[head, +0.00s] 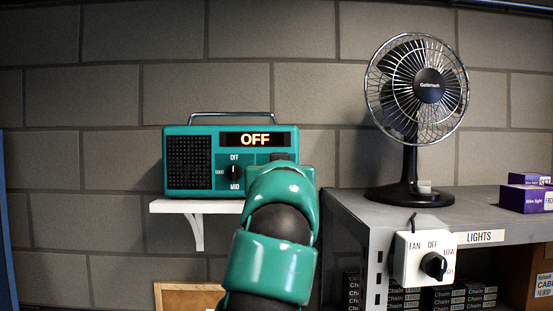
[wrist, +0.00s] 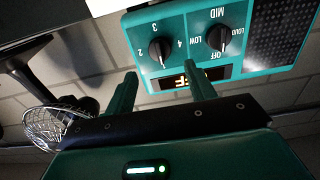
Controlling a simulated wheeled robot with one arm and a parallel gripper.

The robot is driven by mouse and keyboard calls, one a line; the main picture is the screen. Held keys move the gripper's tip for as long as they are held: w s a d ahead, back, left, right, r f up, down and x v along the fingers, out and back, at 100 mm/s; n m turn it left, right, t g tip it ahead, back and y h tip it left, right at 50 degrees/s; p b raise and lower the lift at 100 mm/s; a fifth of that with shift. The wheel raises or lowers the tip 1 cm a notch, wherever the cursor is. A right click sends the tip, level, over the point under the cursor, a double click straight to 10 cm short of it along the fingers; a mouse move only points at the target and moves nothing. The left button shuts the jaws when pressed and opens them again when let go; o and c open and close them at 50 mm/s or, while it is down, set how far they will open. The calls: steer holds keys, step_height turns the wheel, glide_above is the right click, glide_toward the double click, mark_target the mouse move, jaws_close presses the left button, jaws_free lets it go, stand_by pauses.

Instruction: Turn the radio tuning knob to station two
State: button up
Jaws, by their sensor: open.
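The teal radio (head: 185,190) stands on a white wall shelf, its display reading OFF. In the head view my arm hides its right front. In the wrist view, upside down, the radio (wrist: 285,20) shows two black knobs. The tuning knob (wrist: 156,44) has labels 2, 3 and 4 visible around it. Its white mark points down in the picture, towards the display and away from the 2. The other knob (wrist: 218,38), labelled OFF, LOW, MID and LOUD, points at OFF. My gripper (wrist: 163,80) is open, its fingers apart just short of the tuning knob, with nothing between them.
The white shelf (head: 165,207) holds the radio against the block wall. A desk fan (head: 420,90) stands on a grey metal rack (head: 350,204) to the right. A white FAN switch box (head: 412,270) is on the rack's front. Purple boxes (head: 525,197) lie at the far right.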

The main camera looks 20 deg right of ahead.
steer(key=p+x, duration=0.4)
steer(key=x, duration=0.2)
steer(key=shift+f, duration=0.1)
steer(key=c, duration=1)
